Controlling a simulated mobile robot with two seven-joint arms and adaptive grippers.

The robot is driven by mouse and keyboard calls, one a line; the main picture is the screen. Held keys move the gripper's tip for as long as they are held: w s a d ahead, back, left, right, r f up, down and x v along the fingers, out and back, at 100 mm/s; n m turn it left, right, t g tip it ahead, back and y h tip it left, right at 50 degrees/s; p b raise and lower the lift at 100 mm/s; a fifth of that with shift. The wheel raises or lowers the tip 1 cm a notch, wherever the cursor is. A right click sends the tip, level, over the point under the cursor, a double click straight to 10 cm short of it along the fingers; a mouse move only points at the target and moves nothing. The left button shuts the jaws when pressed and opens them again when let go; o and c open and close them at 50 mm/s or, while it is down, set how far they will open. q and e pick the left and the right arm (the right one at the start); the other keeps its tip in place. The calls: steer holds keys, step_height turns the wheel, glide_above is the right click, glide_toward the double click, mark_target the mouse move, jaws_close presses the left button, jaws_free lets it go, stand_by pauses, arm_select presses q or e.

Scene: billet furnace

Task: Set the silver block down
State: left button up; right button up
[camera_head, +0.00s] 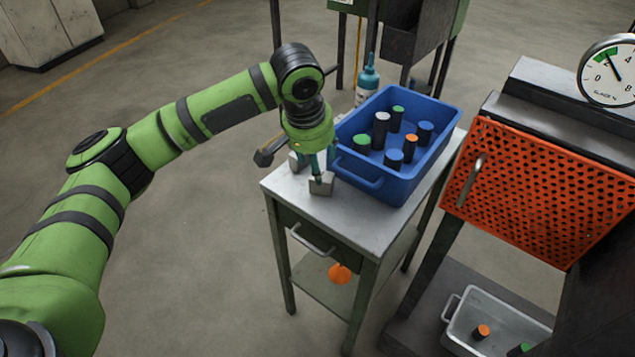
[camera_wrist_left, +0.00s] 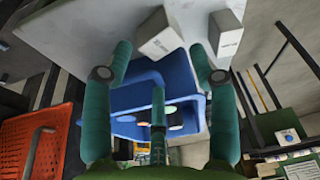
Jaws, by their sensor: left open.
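Two silver blocks stand on the grey table (camera_head: 360,228), left of the blue bin. The nearer silver block (camera_head: 321,185) is close to the table's front left corner, just under my left gripper (camera_head: 320,169). The other silver block (camera_head: 295,161) is behind it, partly hidden by the gripper. In the left wrist view, one block (camera_wrist_left: 160,36) lies just beyond the gap between the open teal fingers, and the other (camera_wrist_left: 226,34) is to the right, outside them. I see no finger closed on either block. Whether a fingertip touches one is unclear. My right gripper is out of view.
The blue bin (camera_head: 372,183) holds several capped cylinders. An orange perforated door (camera_head: 535,190) is to the right. The table's front strip is clear.

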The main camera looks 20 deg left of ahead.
mark_target(326, 189)
arm_select(q)
steer(key=w+f, duration=0.1)
steer(key=f, duration=0.2)
steer(key=shift+w, duration=0.4)
steer(key=x, duration=0.3)
steer(key=shift+s+f, duration=0.15)
steer(key=shift+s, duration=0.15)
steer(key=shift+w+f, duration=0.15)
steer(key=shift+f, duration=0.2)
steer(key=shift+d+f, duration=0.1)
steer(key=shift+f, duration=0.05)
jaws_close()
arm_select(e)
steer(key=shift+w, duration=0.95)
